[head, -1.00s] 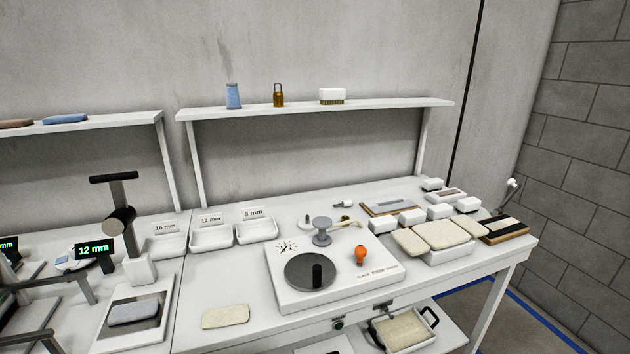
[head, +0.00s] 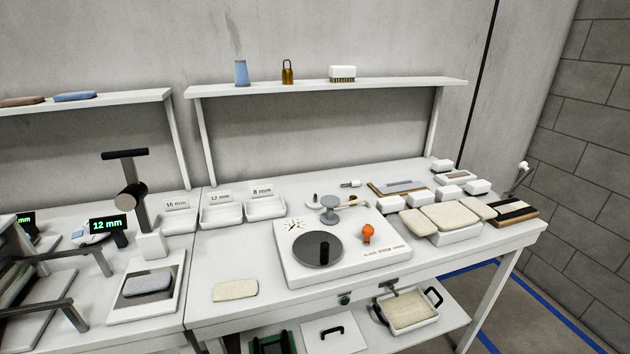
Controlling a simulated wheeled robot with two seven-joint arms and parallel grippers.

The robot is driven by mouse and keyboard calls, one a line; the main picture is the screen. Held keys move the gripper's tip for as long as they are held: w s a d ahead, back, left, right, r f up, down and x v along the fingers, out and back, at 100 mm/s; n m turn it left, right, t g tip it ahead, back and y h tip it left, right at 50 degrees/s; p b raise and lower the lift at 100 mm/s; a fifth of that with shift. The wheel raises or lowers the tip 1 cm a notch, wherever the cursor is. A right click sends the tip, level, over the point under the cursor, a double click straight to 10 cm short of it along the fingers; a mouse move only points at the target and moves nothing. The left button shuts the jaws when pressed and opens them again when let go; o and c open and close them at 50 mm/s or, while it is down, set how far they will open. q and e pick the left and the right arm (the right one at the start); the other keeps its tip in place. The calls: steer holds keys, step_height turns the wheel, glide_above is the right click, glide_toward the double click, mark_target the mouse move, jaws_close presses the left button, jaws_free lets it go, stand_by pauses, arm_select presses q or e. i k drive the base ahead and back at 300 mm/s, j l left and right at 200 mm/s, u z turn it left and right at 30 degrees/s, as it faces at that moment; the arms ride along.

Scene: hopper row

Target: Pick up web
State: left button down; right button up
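Neither of my grippers shows in the head view. Nothing in view is labelled web, and I cannot tell which thing that name means. A beige flat pad (head: 235,290) lies alone at the front left of the white table. More beige pads (head: 449,216) lie on a white tray (head: 455,236) at the right. Another beige slab (head: 409,311) lies in a black-handled white tray on the lower shelf. A grey pad (head: 148,284) rests on a white-framed plate at the left.
A white machine (head: 365,258) with a dark disc and an orange knob stands mid-table. Labelled bins (head: 221,211) stand behind it. A wall shelf (head: 330,87) holds a blue cone, a brass weight and a brush. A green "12 mm" display (head: 107,225) stands at the left.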

mark_target(138, 285)
steer(key=u, duration=1.3)
